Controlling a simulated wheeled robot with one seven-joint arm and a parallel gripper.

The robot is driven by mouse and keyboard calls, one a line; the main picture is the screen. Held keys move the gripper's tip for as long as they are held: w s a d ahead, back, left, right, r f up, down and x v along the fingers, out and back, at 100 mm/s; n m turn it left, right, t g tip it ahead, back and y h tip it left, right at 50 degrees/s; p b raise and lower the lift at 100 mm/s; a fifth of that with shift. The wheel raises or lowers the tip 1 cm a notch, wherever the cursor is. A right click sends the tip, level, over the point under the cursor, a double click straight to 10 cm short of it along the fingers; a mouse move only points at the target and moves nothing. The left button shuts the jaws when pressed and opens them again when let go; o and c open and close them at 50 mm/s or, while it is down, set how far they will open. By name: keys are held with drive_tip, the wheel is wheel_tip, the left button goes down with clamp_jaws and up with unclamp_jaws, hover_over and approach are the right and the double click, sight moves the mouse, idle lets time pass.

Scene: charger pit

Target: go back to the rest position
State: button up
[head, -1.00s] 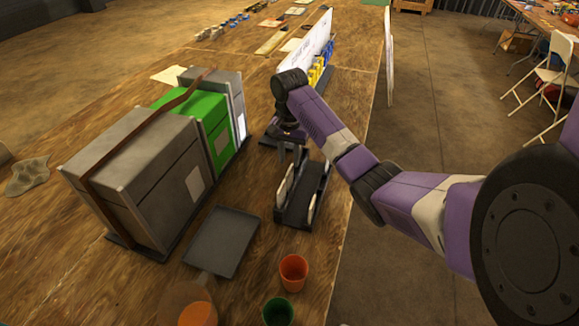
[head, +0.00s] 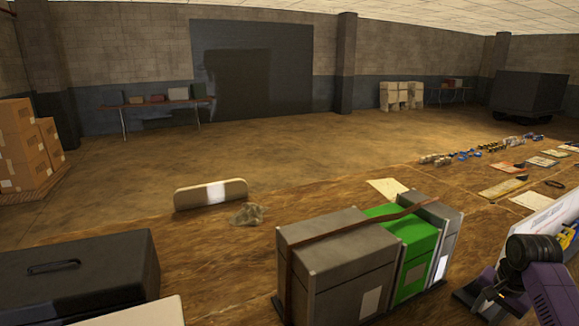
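Part of my arm shows at the lower right corner of the head view, a purple link with a dark round joint. My gripper (head: 487,303) is the dark part below that joint, at the picture's edge. Its fingertips are cut off or too small to make out, so I cannot tell whether it is open or holds something. It is to the right of the grey and green boxes, by the white board.
Grey boxes (head: 345,262) and a green box (head: 412,250) with a brown strap stand on the wooden table (head: 200,250). A black case (head: 80,275) is at the lower left. A white board (head: 545,232) stands at the right. Open floor (head: 290,150) lies beyond the table.

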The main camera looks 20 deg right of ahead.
drive_tip(key=w+a+r+n+t+h, duration=0.35)
drive_tip(key=w+t, duration=0.35)
drive_tip(key=w, duration=0.3)
drive_tip(key=a+r+n+t, duration=0.2)
drive_tip(key=a+t, duration=0.3)
drive_tip(key=a, duration=1.1)
drive_tip(key=s+a+n+y, duration=0.1)
drive_tip(key=s+a+n, duration=0.2)
drive_tip(key=s+a, duration=0.5)
drive_tip(key=s+a+n+y, duration=0.2)
drive_tip(key=s+a, duration=0.7)
drive_tip(key=s, duration=0.7)
drive_tip(key=s+a+r+n+y, duration=0.1)
drive_tip(key=s+a+n+y, duration=0.1)
drive_tip(key=s+a+n, duration=0.3)
drive_tip(key=s+a, duration=0.4)
drive_tip(key=s, duration=0.4)
drive_tip(key=shift+t+b, duration=0.3)
